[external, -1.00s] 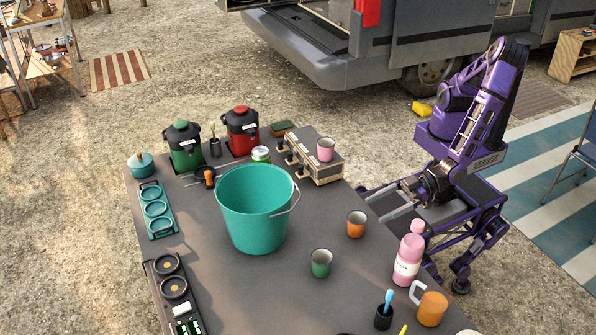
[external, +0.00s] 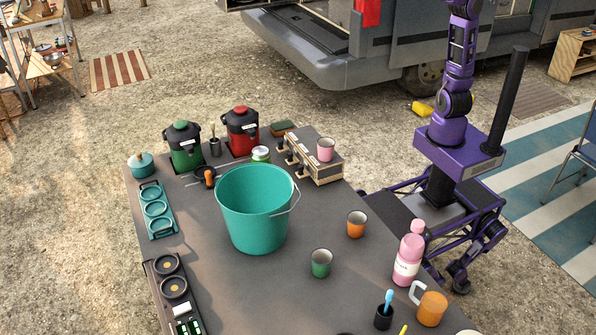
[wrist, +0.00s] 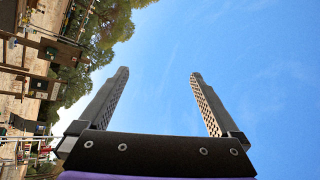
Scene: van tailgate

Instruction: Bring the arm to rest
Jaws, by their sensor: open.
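My purple arm (external: 460,60) stands nearly straight up on my base to the right of the table (external: 300,290), and its upper end runs out of the top of the external view. My gripper (wrist: 160,85) shows only in the wrist view. Its two fingers are wide apart with nothing between them, against blue sky. The wrist view is turned on its side, with trees and ground along its left edge.
The table holds a teal bucket (external: 252,215), an orange cup (external: 356,226), a green cup (external: 320,264), a pink bottle (external: 408,258) and a box with a pink cup (external: 325,149). The grey van (external: 330,60) stands behind. Open air surrounds the gripper.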

